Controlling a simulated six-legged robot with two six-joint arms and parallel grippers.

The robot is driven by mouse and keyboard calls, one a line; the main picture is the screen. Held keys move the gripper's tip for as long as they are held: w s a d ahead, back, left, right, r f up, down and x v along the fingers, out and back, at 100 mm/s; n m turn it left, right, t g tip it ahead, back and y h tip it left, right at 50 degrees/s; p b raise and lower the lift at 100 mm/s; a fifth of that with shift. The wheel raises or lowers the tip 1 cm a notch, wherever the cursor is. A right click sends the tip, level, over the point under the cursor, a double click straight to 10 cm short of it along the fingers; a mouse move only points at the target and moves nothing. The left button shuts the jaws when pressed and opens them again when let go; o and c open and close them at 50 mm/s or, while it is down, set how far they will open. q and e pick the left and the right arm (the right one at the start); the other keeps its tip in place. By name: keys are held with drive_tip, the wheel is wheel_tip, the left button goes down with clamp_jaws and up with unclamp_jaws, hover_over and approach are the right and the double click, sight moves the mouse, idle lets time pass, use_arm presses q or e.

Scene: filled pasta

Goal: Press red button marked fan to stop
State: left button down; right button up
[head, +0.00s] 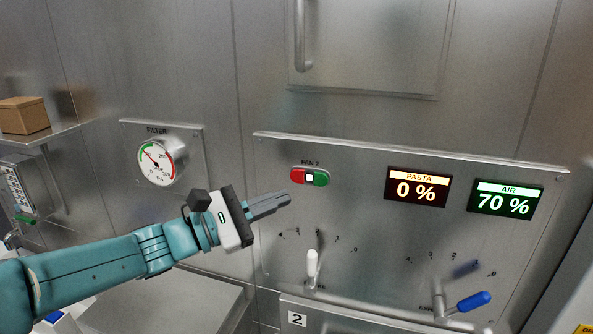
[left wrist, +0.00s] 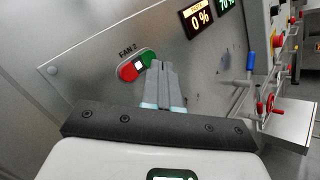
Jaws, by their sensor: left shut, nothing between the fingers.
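The red button (head: 297,176) is the left half of an oval pair labelled FAN 2 on the steel panel (head: 350,165). A small white square sits between it and the green button (head: 321,179). My left gripper (head: 288,199) is shut and empty, its fingertips a little below the button pair in the head view. In the left wrist view the red button (left wrist: 129,72) shows left of the shut fingers (left wrist: 161,68), whose tips overlap the green side. I cannot tell whether the tips touch the panel. My right gripper is not in view.
A FILTER gauge (head: 156,162) is at left. Displays read PASTA 0 % (head: 417,188) and AIR 70 % (head: 505,199). A white-handled lever (head: 312,264) and a blue-handled lever (head: 474,301) stick out below. A cardboard box (head: 22,115) sits on a shelf at far left.

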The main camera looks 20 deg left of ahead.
sight(297, 176)
use_arm(q)
drive_tip(key=w+p, duration=0.1)
drive_tip(key=w, duration=0.4)
drive_tip(key=shift+w+d, duration=0.1)
drive_tip(key=shift+d, duration=0.05)
idle(0.4)
drive_tip(key=shift+w, duration=0.2)
idle(1.4)
drive_tip(key=shift+w, duration=0.25)
